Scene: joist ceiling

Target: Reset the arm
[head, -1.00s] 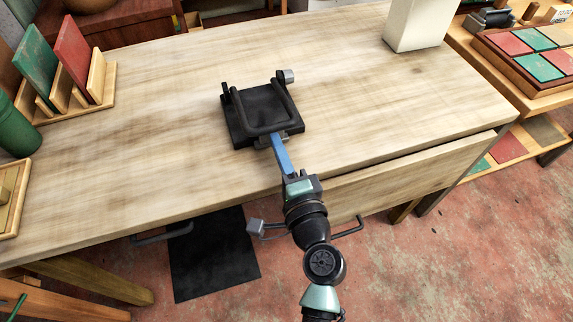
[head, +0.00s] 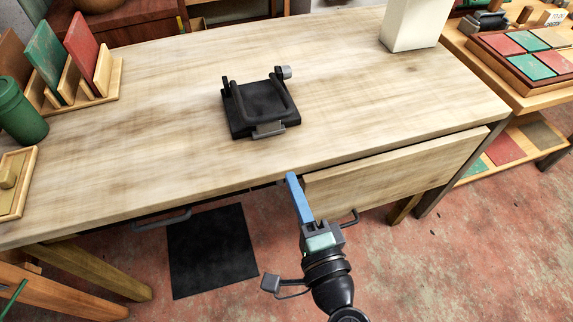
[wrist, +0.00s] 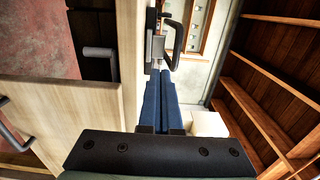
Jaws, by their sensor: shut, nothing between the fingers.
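My gripper (head: 292,178) has blue fingers closed together with nothing between them. In the head view it is in front of the table's near edge, beside the partly open drawer (head: 400,175). In the wrist view the blue fingers (wrist: 161,75) point away from the camera, side by side. A black stand with a bent bar (head: 262,105) sits on the wooden table (head: 360,110), apart from my gripper. The stand also shows edge-on beyond the fingertips in the wrist view.
A wooden rack with coloured boards (head: 80,95) and a green canister (head: 22,112) stand at the left. A white block (head: 412,25) stands at the back right. A black mat (head: 212,250) lies on the floor. The table's middle right is clear.

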